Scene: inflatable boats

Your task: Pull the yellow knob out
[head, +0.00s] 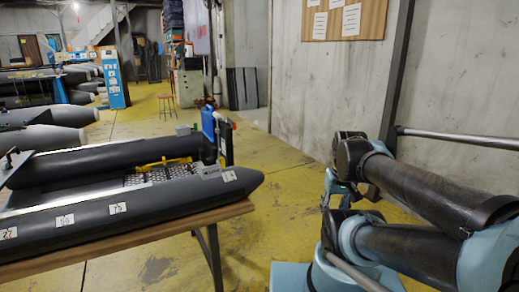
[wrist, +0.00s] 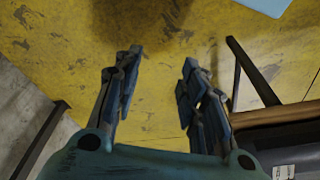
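No yellow knob can be made out for certain. A small yellow object (head: 164,163) lies on the deck of the dark grey inflatable boat (head: 85,230) in the head view; its shape is too small to tell. A blue and black upright unit (head: 214,130), with a small orange-red part, stands at the boat's end. My gripper (wrist: 158,80) is open and empty in the wrist view, its fingers well apart above the yellow floor. The boat shows only as a dark edge in that view's lower right corner.
The boat rests on a wooden-topped stand (head: 140,234) with dark metal legs. A grey concrete wall (head: 335,85) and a metal railing (head: 465,138) stand on the right.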

